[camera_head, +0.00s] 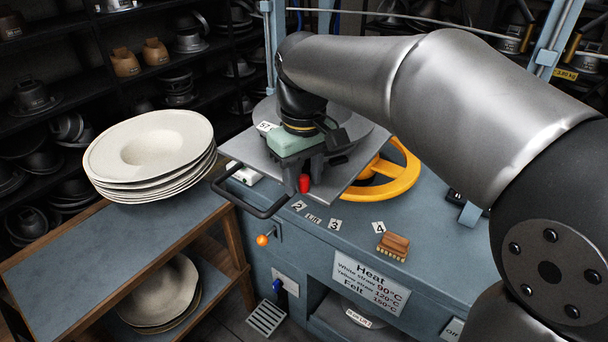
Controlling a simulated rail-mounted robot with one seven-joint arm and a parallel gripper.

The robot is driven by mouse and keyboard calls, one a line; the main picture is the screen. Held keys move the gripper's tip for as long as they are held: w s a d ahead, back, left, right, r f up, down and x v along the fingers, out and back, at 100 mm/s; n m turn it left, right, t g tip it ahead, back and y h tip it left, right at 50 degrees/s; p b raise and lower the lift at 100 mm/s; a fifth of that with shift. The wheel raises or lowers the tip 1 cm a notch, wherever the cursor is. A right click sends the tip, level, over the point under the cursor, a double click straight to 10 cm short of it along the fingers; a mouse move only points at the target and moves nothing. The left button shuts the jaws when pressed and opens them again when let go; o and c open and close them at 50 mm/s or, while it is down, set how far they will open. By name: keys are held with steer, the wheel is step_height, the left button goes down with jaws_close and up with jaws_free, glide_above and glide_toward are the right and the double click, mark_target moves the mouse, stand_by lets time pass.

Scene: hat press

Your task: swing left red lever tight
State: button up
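A red lever (304,183) shows its short red grip at the front edge of the grey metal plate (246,150) of the press. My gripper (309,172), with a pale green body and dark fingers, is over this front edge, right at the red grip. The fingers hide the upper part of the lever. I cannot tell whether they touch it or are shut on it. No second red lever shows.
A yellow handwheel (398,178) is behind and right of the plate. A dark bar handle (252,205) sticks out at the plate's left. A brush (393,245) lies on the blue bench. White hat bodies (150,150) are stacked on the left table.

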step_height(320, 180, up, 17)
steer(key=p, duration=0.1)
steer(key=shift+r, duration=0.2)
stand_by(0.4)
